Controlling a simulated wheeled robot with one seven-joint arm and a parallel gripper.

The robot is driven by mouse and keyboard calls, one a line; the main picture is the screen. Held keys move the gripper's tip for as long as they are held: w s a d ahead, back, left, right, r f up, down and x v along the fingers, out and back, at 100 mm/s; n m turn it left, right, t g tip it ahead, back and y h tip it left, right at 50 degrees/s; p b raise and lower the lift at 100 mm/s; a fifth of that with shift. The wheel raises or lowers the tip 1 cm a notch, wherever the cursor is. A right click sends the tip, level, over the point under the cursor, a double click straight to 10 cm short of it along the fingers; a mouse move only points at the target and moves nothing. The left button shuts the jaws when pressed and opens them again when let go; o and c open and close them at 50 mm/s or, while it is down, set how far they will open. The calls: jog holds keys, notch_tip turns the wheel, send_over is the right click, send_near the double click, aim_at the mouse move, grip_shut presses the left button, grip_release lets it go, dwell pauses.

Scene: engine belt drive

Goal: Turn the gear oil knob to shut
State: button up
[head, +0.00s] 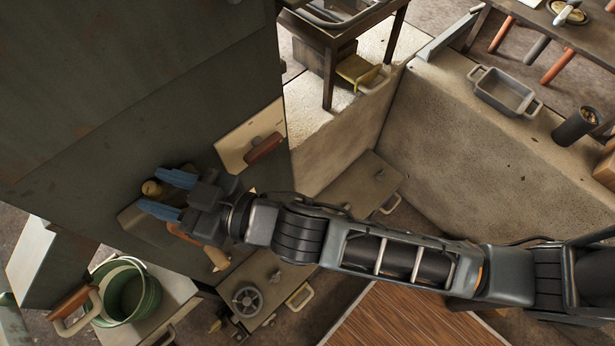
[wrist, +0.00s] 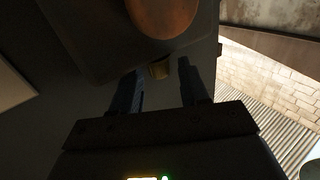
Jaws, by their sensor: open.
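A small brass-yellow knob (head: 152,188) is on the dark panel side at the left of the head view. No label on it can be read. My gripper (head: 149,187) has its two blue fingers spread, one on each side of the knob. In the wrist view the knob (wrist: 159,71) shows between the fingertips (wrist: 161,68), near the lower edge of a dark plate. Whether the fingers touch it cannot be told. A large orange-brown rounded part (wrist: 162,14) is above it in the wrist view.
A cream plate with a red-brown handle (head: 263,147) is to the right of my gripper. A wooden-coloured handle (head: 216,256) shows below it. A green bucket (head: 130,292) stands at lower left. A grey handwheel (head: 248,300) is on a low box.

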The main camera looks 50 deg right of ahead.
jog(key=shift+f+m+t+h+b, duration=0.35)
jog(key=shift+m+h+b, duration=0.4)
jog(key=shift+b, duration=1.75)
